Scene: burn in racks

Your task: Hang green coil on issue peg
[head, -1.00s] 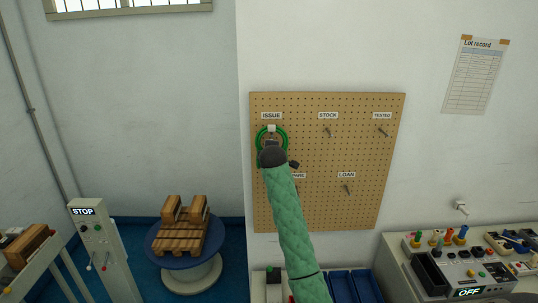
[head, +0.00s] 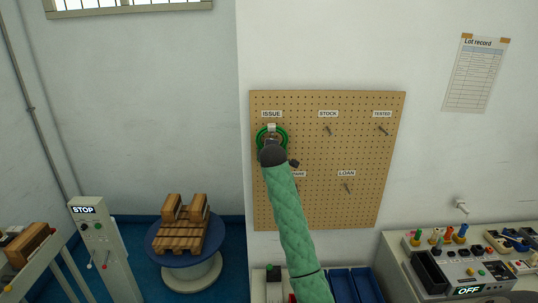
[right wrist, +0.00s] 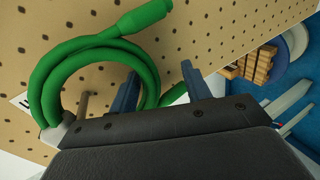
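The green coil (head: 285,136) is a ring against the pegboard under the ISSUE label (head: 271,114). In the right wrist view the coil (right wrist: 45,85) encircles a short brownish peg (right wrist: 84,105); whether it rests on the peg I cannot tell. A white piece (right wrist: 57,131) sits at the coil's edge. My right gripper (right wrist: 160,88) is open, its blue fingers apart, with a strand of coil in the gap between them and not visibly clamped. In the head view my right gripper (head: 272,143) hides part of the coil. My left gripper is not in view.
The pegboard (head: 350,215) has other pegs labelled STOCK, TESTED and LOAN, plus one partly hidden label. A control bench (head: 400,262) stands at lower right. A round turntable (head: 165,252) with wooden blocks and a STOP post (head: 105,250) are at lower left.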

